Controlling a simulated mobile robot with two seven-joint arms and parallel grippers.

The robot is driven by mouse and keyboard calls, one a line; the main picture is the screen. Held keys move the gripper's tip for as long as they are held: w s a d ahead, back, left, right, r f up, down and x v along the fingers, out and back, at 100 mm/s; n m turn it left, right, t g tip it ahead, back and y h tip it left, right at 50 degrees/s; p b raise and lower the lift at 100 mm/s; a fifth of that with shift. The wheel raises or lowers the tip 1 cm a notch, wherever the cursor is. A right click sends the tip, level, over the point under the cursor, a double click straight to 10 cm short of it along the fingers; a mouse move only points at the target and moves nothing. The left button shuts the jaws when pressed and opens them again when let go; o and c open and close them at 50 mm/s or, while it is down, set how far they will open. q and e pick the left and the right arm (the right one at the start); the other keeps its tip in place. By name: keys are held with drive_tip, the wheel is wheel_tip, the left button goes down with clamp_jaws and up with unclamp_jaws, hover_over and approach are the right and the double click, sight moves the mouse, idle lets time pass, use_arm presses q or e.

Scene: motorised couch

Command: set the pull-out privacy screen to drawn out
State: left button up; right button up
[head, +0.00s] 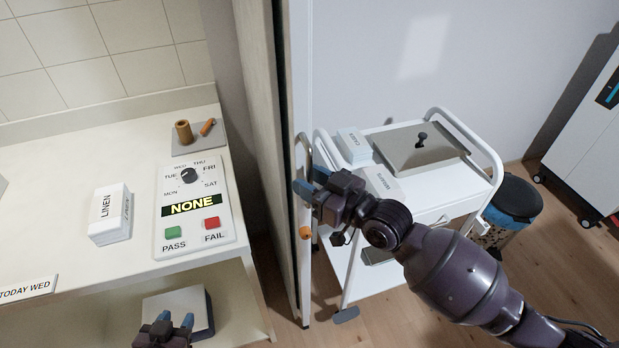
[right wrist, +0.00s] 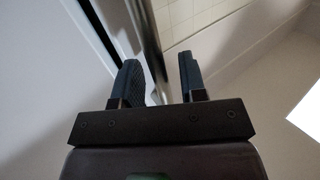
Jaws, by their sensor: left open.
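The privacy screen (head: 261,110) stands upright between the counter and the white trolley, seen nearly edge-on. Its white front post (head: 301,80) carries a metal bar handle (head: 307,150) and an orange knob (head: 305,233) lower down. My right gripper (head: 306,182) is at the handle, its fingers apart. In the right wrist view, a metal bar (right wrist: 148,35) runs toward the gap between the open fingers (right wrist: 160,82); I cannot tell whether they touch it. My left gripper (head: 176,321) is open and empty, low at the bottom left, in front of the counter's lower shelf.
The counter (head: 60,175) at left holds a LINEN box (head: 110,214) and a dial panel (head: 195,205) reading NONE. The white trolley (head: 430,205), with boxes and a lidded tray (head: 420,146), stands behind my right arm. A bin (head: 512,205) is beyond it.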

drive_tip(key=shift+a, duration=0.15)
clamp_jaws()
idle(0.4)
